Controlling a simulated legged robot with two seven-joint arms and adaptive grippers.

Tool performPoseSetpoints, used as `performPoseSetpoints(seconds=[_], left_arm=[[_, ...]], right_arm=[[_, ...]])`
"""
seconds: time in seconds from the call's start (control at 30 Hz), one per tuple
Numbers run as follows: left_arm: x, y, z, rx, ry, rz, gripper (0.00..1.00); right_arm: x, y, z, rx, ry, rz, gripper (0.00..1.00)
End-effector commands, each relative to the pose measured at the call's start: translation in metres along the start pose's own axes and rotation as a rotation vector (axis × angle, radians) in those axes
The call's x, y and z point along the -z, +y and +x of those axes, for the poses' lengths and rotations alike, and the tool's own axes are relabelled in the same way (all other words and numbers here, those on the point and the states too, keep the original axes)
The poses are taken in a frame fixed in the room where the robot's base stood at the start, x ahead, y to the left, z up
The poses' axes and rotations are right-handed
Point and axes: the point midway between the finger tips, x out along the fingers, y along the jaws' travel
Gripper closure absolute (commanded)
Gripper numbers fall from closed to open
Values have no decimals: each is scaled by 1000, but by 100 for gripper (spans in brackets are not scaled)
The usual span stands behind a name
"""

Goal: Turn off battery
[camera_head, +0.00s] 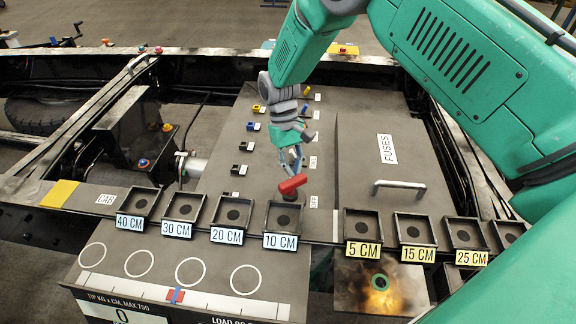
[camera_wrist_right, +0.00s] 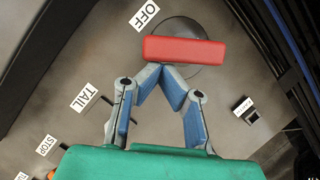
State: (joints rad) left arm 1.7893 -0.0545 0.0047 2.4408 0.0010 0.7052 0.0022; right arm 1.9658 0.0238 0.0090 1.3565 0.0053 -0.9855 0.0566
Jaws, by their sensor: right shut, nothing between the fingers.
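The battery switch has a red bar handle (camera_head: 292,184) on a dark round base, on the grey panel left of the fuse cover. In the right wrist view the red handle (camera_wrist_right: 184,50) lies crosswise over its grey disc, with the white OFF label (camera_wrist_right: 145,15) just beyond its upper left end. The OFF label also shows in the head view (camera_head: 313,201). My right gripper (camera_head: 295,168) is shut and empty, its fingertips (camera_wrist_right: 163,72) right at the handle's near edge. I cannot tell whether they touch it. My left gripper is not in view.
The fuse cover (camera_head: 385,185) with a metal handle (camera_head: 399,186) is to the right. A row of labelled square trays (camera_head: 283,217) runs along the front, close below the switch. Coloured connectors (camera_head: 253,126) and small sockets stand on the panel to the left.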

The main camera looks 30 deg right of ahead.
Motion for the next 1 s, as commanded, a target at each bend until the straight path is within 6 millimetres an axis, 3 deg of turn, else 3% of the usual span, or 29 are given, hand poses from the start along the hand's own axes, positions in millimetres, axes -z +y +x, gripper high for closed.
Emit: performPoseSetpoints(seconds=[0.5, 1.0], left_arm=[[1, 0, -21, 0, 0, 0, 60], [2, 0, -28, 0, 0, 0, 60]], right_arm=[[-14, 11, 4, 164, -3, 411, 100], [-18, 13, 7, 229, -1, 572, 100]])
